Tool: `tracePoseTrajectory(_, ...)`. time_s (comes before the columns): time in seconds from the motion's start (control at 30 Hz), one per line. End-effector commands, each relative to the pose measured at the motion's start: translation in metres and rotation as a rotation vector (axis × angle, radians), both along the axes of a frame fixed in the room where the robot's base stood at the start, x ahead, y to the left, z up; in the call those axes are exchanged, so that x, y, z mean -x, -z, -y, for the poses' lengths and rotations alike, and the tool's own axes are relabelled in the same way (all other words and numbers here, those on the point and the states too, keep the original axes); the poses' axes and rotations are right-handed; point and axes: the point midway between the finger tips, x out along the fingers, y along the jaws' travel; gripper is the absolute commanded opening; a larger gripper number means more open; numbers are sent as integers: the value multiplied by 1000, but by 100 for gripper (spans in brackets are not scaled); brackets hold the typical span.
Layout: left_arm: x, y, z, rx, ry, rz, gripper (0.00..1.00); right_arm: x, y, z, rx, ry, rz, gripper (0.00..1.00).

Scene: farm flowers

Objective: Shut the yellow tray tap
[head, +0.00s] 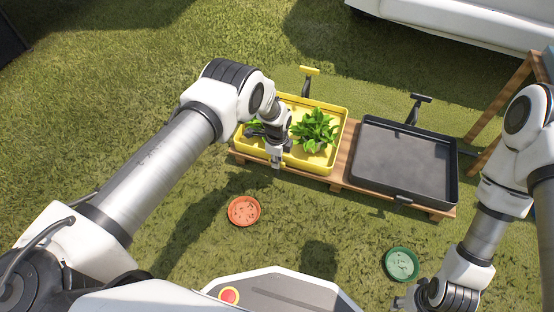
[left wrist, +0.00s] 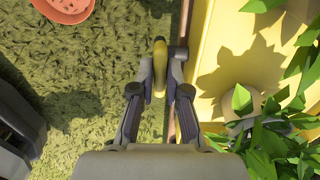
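The yellow tray (head: 341,121) sits on a wooden stand at the centre and holds a leafy green plant (head: 316,131). The yellow tap (left wrist: 160,64) shows in the left wrist view, beside the tray's edge; my arm and gripper cover that spot in the head view. My left gripper (head: 277,163) points down at the tray's near side, and its fingertips (left wrist: 162,78) stand on either side of the tap. The fingers are parted by little more than the tap's width; I cannot tell whether they press on it. My right arm reaches down at the right, its fingers out of sight.
A dark grey tray (head: 405,160) stands to the right on the same wooden stand (head: 343,171). An orange dish (head: 244,211) and a green dish (head: 402,264) lie on the grass in front. A yellow-topped post (head: 309,71) stands behind the yellow tray. Grass between the dishes is clear.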

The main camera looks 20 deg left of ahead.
Motion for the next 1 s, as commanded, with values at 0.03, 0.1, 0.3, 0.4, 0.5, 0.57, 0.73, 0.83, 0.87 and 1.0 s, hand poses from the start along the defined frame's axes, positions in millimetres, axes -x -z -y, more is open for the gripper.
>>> tracePoseTrajectory(0.03, 0, 0, 0, 0, 0, 0, 35, 0, 0, 0, 0, 0, 0, 40)
tracePoseTrajectory(0.1, 0, 0, 0, 0, -1, 0, 39, 0, 0, 0, 0, 0, 0, 40)
tracePoseTrajectory(0.3, 0, 0, 0, 0, -1, 0, 39, 0, 0, 0, 0, 0, 0, 40)
tracePoseTrajectory(0.4, 0, -4, 0, 0, -1, 0, 39, 0, 0, 0, 0, 0, 0, 40)
tracePoseTrajectory(0.5, -1, -18, 0, 0, -1, 2, 39, 0, 0, 0, 0, 0, 0, 40)
tracePoseTrajectory(0.57, -1, -31, 0, 0, -2, 2, 39, 0, 0, 0, 0, 0, 0, 40)
tracePoseTrajectory(0.73, -1, -76, 0, -1, -1, 3, 39, 0, 0, 0, 0, 0, 0, 40)
tracePoseTrajectory(0.83, -1, -98, 0, -1, -1, 2, 39, 0, 0, 0, 0, 0, 0, 40)
tracePoseTrajectory(0.87, -1, -103, 0, -1, -1, 1, 39, 0, 0, 0, 0, 0, 0, 40)
tracePoseTrajectory(1.0, 0, -118, 0, 0, -1, 0, 39, 0, 0, 0, 0, 0, 0, 40)
